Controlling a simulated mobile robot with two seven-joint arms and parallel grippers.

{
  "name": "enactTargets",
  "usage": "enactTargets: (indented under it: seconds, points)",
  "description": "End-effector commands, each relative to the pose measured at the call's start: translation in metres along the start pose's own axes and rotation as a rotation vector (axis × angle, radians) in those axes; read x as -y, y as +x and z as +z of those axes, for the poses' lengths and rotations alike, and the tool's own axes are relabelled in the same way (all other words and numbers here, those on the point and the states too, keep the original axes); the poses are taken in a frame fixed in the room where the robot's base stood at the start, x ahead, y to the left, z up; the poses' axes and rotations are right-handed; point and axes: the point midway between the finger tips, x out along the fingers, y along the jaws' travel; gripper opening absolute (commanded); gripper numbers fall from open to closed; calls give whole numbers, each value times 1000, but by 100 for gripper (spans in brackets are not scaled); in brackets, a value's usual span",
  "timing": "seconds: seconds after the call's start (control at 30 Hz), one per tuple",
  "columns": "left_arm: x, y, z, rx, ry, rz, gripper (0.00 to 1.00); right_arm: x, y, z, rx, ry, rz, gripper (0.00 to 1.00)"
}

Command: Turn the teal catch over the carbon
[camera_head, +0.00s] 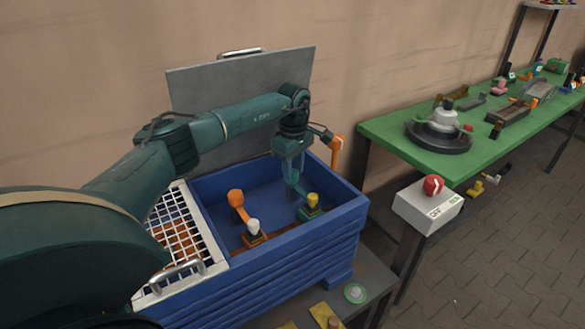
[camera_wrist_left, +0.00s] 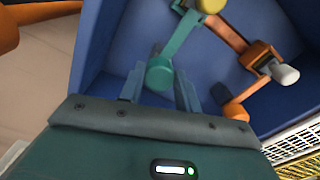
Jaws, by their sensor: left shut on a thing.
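The teal catch (camera_wrist_left: 182,35) is an arm with a round teal end, pivoted by a yellow knob (camera_wrist_left: 210,4) inside the blue box. The yellow knob also shows in the head view (camera_head: 313,199). My left gripper (camera_head: 293,188) reaches down into the box, and its fingers (camera_wrist_left: 160,92) are shut around the catch's round end. An orange catch (camera_head: 243,213) with a white knob (camera_head: 253,226) is to the left of the yellow knob. A brown bar (camera_wrist_left: 226,33) runs between the two knobs; I cannot tell whether it is the carbon. My right gripper is not in view.
The blue box (camera_head: 295,255) has high walls and a raised grey lid (camera_head: 190,95) behind. A white grid (camera_head: 175,232) covers its left part. An orange handle-like part (camera_head: 336,150) stands at the back right corner. A green table (camera_head: 385,130) with tools is to the right.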

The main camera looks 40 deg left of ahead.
Motion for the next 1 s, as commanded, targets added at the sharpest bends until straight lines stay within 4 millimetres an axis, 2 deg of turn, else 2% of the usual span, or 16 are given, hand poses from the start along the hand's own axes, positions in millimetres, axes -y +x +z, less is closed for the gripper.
enactTargets:
  seconds: [0.03,0.27,0.57,0.77,1.0]
  points:
    - [-1,-2,-2,-3,-6,4,35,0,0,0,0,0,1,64]
    - [0,-1,-1,-1,-3,3,54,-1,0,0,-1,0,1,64]
    - [0,-3,-1,-1,-1,2,55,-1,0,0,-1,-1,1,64]
    - [-1,-32,-1,-1,0,7,55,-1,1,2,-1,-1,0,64]
    - [-1,-86,-1,-1,-2,6,55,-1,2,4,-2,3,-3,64]
